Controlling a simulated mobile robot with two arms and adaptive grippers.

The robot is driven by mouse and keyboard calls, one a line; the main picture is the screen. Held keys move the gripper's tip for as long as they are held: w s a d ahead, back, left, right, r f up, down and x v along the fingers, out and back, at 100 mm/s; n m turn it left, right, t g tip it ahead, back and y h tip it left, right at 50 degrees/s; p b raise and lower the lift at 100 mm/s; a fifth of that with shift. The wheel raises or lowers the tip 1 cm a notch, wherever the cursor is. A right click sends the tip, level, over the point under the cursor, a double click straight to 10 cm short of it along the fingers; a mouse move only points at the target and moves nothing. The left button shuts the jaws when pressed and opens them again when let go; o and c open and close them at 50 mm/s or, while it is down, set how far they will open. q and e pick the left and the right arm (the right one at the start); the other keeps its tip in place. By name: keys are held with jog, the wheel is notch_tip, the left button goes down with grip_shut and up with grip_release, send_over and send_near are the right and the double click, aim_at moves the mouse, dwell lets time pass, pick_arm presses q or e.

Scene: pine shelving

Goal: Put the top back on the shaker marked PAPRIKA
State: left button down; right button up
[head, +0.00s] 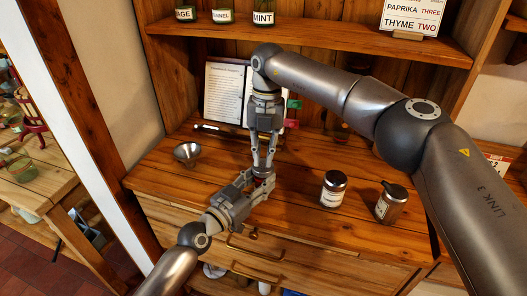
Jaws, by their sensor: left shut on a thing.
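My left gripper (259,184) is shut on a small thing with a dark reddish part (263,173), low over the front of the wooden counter. The fingers hide most of it, and no label shows, so I cannot tell whether it is the PAPRIKA shaker. My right gripper (263,165) points down directly above it, with its fingertips at or just over it. I cannot tell whether those fingers hold a top.
A metal funnel (187,153) and a pen (218,130) lie at the left of the counter (300,220). An open book (223,95) leans at the back. The shelf above bears a MINT jar (263,14) and a card reading PAPRIKA THREE, THYME TWO (411,17).

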jog(key=shift+f, duration=0.15)
pick_arm(q)
jog(key=shift+r, duration=0.1)
pick_arm(e)
jog(key=shift+s+f, duration=0.15)
jog(key=shift+f, duration=0.55)
jog(key=r, duration=0.3)
jog(key=shift+w, duration=0.25)
jog(key=shift+r, duration=0.55)
pick_arm(q)
jog(key=c, duration=0.8)
grip_release()
jog(key=v, duration=1.2)
